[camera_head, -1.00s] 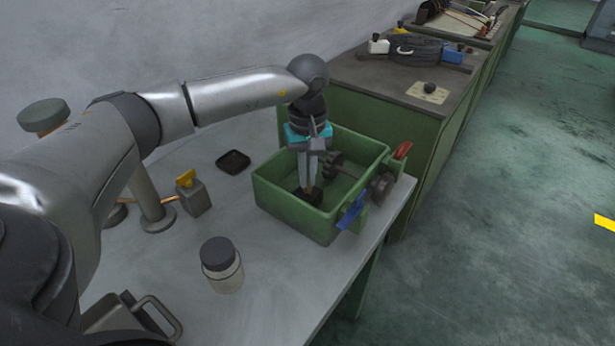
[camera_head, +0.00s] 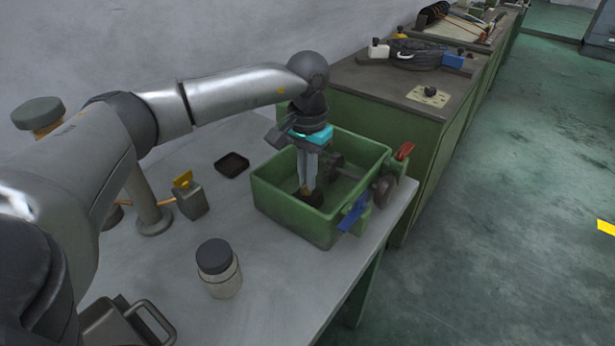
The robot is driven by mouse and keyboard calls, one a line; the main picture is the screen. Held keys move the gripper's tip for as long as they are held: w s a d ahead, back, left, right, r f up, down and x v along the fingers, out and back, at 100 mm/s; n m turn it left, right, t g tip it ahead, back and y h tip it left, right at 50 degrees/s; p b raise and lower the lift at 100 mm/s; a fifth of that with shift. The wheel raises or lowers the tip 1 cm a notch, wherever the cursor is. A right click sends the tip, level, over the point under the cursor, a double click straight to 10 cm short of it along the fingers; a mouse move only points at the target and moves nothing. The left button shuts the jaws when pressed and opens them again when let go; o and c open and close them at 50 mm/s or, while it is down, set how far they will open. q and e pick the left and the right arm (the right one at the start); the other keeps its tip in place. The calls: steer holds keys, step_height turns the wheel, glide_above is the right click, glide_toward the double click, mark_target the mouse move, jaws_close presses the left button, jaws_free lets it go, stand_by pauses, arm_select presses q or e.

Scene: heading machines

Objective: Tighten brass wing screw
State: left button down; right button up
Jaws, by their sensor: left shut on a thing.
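My left gripper (camera_head: 307,188) points down into an open green box (camera_head: 290,212) at the table's right edge. Its fingers are close together on a small brass-coloured piece, which I take to be the wing screw, just above a dark block (camera_head: 312,199) on the box floor. The fingers cover most of the piece, so its shape and seating cannot be told. My right gripper does not show.
A red lever (camera_head: 404,151), a blue lever (camera_head: 353,213) and a dark round wheel (camera_head: 384,190) stick out at the box's right side. A lidded jar (camera_head: 219,268), a small dark tray (camera_head: 232,164) and a grey block with a yellow top (camera_head: 190,195) stand on the table.

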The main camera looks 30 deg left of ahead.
arm_select(q)
steer(key=shift+r+m, duration=0.1)
steer(key=shift+m, duration=0.4)
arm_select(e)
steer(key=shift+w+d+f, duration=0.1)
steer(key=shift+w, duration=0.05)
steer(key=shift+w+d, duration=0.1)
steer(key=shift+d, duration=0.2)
arm_select(q)
steer(key=c, duration=1)
jaws_free()
step_height(320, 180, up, 15)
steer(key=p, duration=0.2)
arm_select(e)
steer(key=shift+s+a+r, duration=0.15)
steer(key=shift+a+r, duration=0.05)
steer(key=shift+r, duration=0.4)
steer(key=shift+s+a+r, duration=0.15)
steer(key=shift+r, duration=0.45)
